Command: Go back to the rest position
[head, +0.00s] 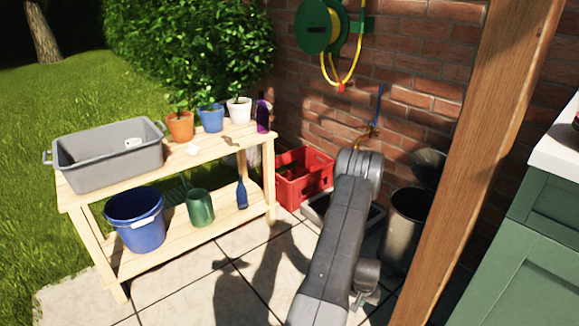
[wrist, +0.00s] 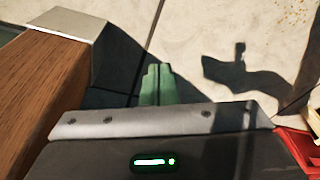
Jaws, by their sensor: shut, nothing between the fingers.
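My gripper (wrist: 157,84) shows in the wrist view as two green fingers pressed together. They are shut with nothing between them and point over the stone paving (wrist: 200,25). In the head view my grey arm rises from the bottom centre in front of the brick wall, and I cannot make out the fingers there.
A wooden post (head: 490,150), with a metal foot (wrist: 65,28), stands close to my arm. A potting bench (head: 190,160) with a grey tub (head: 105,170) stands left. A red crate (head: 290,185) and metal bin (head: 404,230) stand by the wall. A green cabinet (head: 530,240) is right.

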